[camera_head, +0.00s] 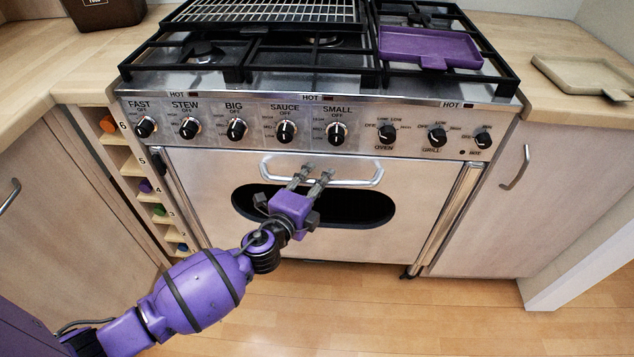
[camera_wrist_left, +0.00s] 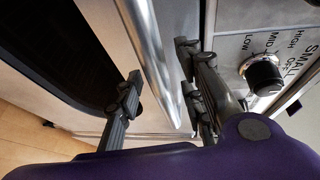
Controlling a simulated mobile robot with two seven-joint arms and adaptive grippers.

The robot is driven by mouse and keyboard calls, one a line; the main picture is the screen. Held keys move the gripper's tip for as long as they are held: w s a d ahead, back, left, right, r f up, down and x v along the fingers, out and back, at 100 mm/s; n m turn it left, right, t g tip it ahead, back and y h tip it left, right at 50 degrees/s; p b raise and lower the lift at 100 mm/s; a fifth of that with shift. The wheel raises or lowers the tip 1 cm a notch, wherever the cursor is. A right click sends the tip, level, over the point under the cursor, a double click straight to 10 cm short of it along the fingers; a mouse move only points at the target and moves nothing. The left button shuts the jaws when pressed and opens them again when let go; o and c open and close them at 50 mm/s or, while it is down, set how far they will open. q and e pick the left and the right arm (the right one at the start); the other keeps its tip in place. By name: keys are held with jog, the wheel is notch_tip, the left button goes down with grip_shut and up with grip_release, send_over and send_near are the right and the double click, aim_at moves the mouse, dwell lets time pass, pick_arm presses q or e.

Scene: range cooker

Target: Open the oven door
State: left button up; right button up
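The oven door (camera_head: 220,175) is a steel panel with a dark oval window, and it stands closed in the head view. Its handle (camera_head: 276,173) is a light metal bar across the top of the door. My left gripper (camera_head: 316,172) reaches up to the handle's middle from below. In the left wrist view the handle bar (camera_wrist_left: 158,62) runs between the spread fingers of my left gripper (camera_wrist_left: 160,68). A gap shows between the bar and the left-hand finger, so the fingers are not closed on it. My right gripper is out of view.
A row of knobs (camera_head: 285,131) sits just above the handle; the SMALL knob (camera_wrist_left: 262,73) is close to the fingers. A purple tray (camera_head: 430,47) and a rack (camera_head: 270,10) lie on the hob. The wooden floor (camera_head: 400,315) before the oven is clear apart from my arm.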

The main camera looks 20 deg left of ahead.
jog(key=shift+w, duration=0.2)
pick_arm(q)
jog(key=shift+c, duration=1.3)
grip_shut()
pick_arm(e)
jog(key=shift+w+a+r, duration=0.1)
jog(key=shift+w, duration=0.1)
pick_arm(q)
jog(key=shift+s+f, duration=0.1)
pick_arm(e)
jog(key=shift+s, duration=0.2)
